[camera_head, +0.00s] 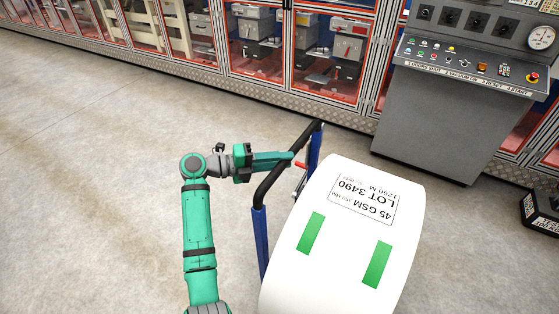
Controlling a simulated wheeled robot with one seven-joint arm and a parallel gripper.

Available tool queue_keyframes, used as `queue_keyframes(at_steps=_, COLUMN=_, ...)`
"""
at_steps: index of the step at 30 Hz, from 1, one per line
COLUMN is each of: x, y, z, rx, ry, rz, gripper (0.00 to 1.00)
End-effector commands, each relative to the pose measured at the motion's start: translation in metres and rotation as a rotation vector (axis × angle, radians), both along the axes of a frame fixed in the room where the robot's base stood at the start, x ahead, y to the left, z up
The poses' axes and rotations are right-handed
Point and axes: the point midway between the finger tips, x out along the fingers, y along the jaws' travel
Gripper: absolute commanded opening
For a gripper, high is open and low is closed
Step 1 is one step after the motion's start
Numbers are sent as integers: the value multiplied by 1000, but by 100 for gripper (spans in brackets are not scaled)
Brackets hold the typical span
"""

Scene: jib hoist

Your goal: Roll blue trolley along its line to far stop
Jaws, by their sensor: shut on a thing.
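The blue trolley (261,240) stands on the floor at the middle bottom. It has blue uprights and a bent black push handle (268,184) on its left side. A large white paper roll (335,250), labelled LOT 3490 and with two green strips, hides most of the frame and its wheels. My green gripper (288,158) reaches in from the left and is shut on the black handle, near its upper part. A small red part (300,165) shows just beyond the fingertips. I cannot make out a floor line or a stop.
A grey control console (435,115) stands at the upper right, behind the roll. A row of glazed machine cabinets (262,45) runs along the back. A black labelled box (541,215) lies at the right edge. The concrete floor (90,170) at left is clear.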

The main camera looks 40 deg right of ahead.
Motion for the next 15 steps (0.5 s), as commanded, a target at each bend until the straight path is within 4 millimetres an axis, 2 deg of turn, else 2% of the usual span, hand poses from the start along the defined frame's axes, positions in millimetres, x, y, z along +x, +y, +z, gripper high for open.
queue_keyframes(at_steps=1, x=-5, y=-6, z=-8, rx=13, ry=4, rz=-10, gripper=0)
queue_keyframes(at_steps=7, x=-5, y=-6, z=-8, rx=13, ry=4, rz=-10, gripper=0)
queue_keyframes(at_steps=8, x=-4, y=-5, z=-8, rx=13, ry=4, rz=-9, gripper=29)
queue_keyframes(at_steps=9, x=-3, y=-4, z=-8, rx=12, ry=4, rz=-6, gripper=38)
queue_keyframes(at_steps=15, x=1, y=3, z=-4, rx=7, ry=2, rz=6, gripper=40)
